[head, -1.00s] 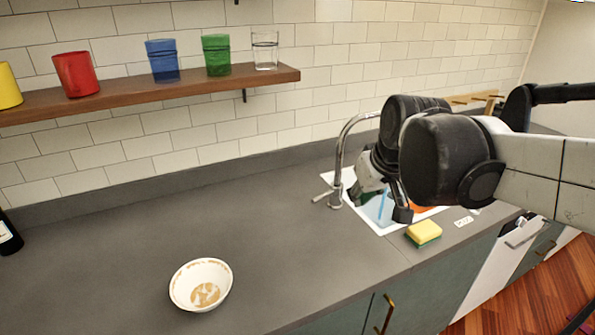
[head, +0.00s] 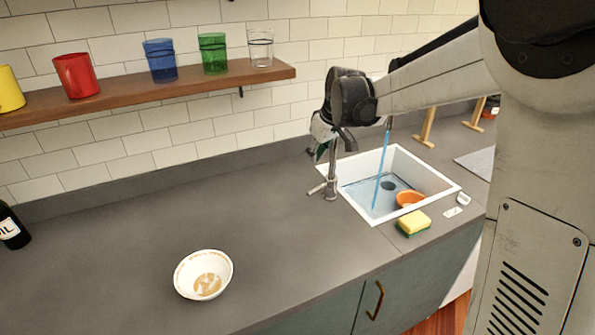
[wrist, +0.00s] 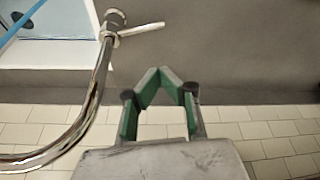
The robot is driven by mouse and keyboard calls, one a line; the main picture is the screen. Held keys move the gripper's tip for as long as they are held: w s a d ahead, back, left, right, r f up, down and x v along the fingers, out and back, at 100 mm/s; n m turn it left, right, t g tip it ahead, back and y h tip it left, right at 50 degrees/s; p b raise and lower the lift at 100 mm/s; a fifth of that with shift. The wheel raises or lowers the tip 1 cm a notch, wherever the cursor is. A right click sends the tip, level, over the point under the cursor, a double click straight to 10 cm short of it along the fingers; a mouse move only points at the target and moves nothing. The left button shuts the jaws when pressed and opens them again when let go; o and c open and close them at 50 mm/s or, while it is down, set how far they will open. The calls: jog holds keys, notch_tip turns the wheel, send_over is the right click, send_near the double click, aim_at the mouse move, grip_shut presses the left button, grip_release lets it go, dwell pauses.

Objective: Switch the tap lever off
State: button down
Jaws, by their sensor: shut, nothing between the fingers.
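The chrome tap (head: 331,178) stands on the counter at the left edge of the sink, its upper part hidden behind my arm. Its small lever (head: 316,188) sticks out to the left near the base. A blue stream of water (head: 380,165) falls into the sink. In the wrist view the curved tap pipe (wrist: 88,112) is on the left, with the lever (wrist: 143,30) pointing right above my fingers. My gripper (wrist: 172,76) has green fingers, shut and empty, apart from the lever. In the head view my gripper (head: 320,145) is partly hidden beside the tap's upper part.
The white sink (head: 432,175) holds an orange bowl (head: 409,198). A yellow-green sponge (head: 413,222) lies at its front. A white bowl (head: 203,275) stands front left. A shelf (head: 130,97) with several cups hangs on the wall.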

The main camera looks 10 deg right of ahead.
aim_at(321, 187)
jog(key=shift+n, duration=0.5)
jog(key=w, duration=0.1)
jog(key=w+f, duration=0.2)
jog(key=shift+w+a+f+p, duration=0.15)
jog(key=shift+w+a+p, duration=0.15)
jog(key=shift+w+a, duration=0.1)
notch_tip(321, 187, down, 10)
jog(key=shift+s+d+f+p, duration=0.1)
jog(key=shift+s+p, duration=0.05)
jog(key=shift+p, duration=0.8)
jog(key=shift+s, duration=0.15)
